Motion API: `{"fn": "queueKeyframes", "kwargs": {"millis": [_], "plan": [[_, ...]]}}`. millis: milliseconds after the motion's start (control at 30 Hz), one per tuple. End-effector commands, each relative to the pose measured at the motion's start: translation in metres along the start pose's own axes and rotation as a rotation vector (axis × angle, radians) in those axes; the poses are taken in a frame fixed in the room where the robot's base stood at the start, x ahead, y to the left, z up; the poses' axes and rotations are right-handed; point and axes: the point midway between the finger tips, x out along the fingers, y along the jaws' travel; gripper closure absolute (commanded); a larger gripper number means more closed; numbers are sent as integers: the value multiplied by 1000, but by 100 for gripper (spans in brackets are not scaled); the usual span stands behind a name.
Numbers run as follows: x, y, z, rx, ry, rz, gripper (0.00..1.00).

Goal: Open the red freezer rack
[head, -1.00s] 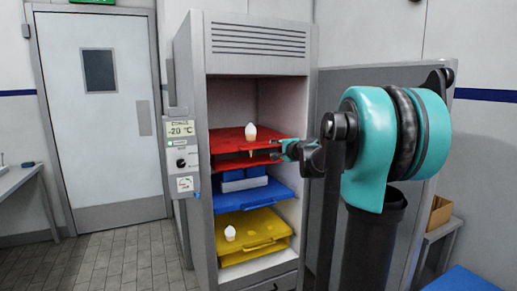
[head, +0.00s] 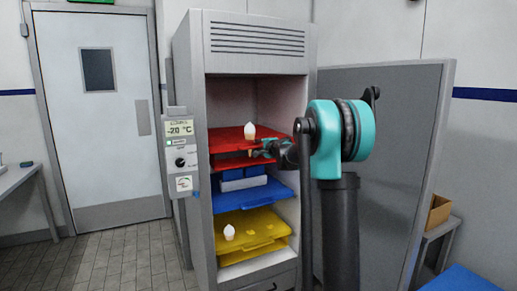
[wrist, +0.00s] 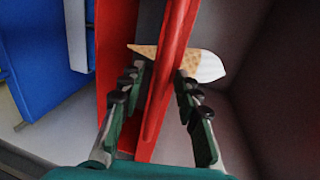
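The red freezer rack (head: 228,137) is the top one in the open freezer cabinet. In the head view my gripper (head: 258,150) is at the rack's front right part. In the wrist view the red rack (wrist: 165,90) runs upright through the picture, and my gripper (wrist: 158,85) has one finger on each side of its edge. The fingers are apart, with the red edge between them; a firm grip does not show. The cone (wrist: 208,67) is just beyond the fingertips.
Below are a blue rack (head: 255,199) with blue-and-white boxes and a yellow rack (head: 250,225) with another cone (head: 229,232). The freezer door (head: 400,150) stands open at the right. The floor (head: 120,265) at the left is clear.

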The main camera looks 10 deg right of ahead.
Motion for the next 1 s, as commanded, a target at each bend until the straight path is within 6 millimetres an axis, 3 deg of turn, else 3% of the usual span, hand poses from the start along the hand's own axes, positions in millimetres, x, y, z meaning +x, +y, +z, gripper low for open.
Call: {"fn": "queueKeyframes", "kwargs": {"millis": [300, 567, 1000], "plan": [[2, 0, 0, 0, 0, 0, 68], [2, 0, 0, 0, 0, 0, 100], [2, 0, 0, 0, 0, 0, 100]]}}
